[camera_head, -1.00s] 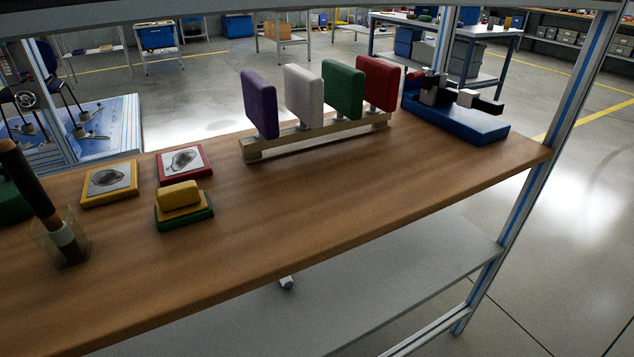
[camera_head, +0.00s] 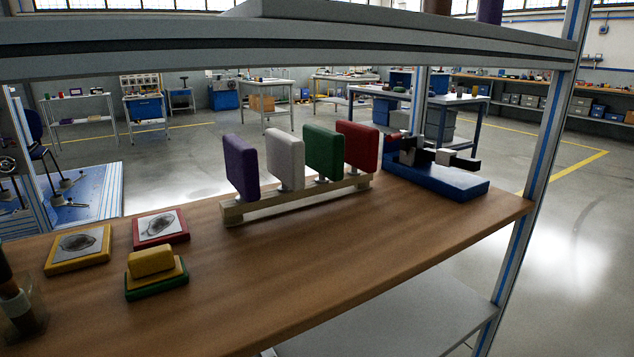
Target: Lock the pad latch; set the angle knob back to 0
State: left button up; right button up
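No pad latch or angle knob can be made out for certain in the head view. A blue base with a black and grey mechanism (camera_head: 440,180) sits at the bench's right end; its small parts are too small to identify. Four-sided upright pads stand in a row on a wooden rail (camera_head: 300,198): purple (camera_head: 240,168), white (camera_head: 285,160), green (camera_head: 323,153) and red (camera_head: 358,147). Neither of my grippers is in view.
The wooden bench top (camera_head: 330,245) is clear in front of the rail. A yellow-framed picture tile (camera_head: 78,248), a red-framed one (camera_head: 161,228) and a yellow block on a green base (camera_head: 155,272) lie left. A grey shelf beam (camera_head: 300,45) crosses above.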

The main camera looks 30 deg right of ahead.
aim_at(390, 137)
jog(key=z, duration=1.25)
jog(key=i+l, duration=0.2)
jog(key=l, duration=0.15)
jog(key=i+l+u, duration=0.1)
jog(key=l, duration=0.25)
jog(key=i+l, duration=0.25)
jog(key=i+l+u, duration=0.1)
jog(key=l, duration=0.4)
jog(key=i+l, duration=0.2)
jog(key=l, duration=0.15)
jog(key=i+l+u, duration=0.1)
jog(key=l, duration=0.3)
jog(key=i+l, duration=0.2)
jog(key=l, duration=0.2)
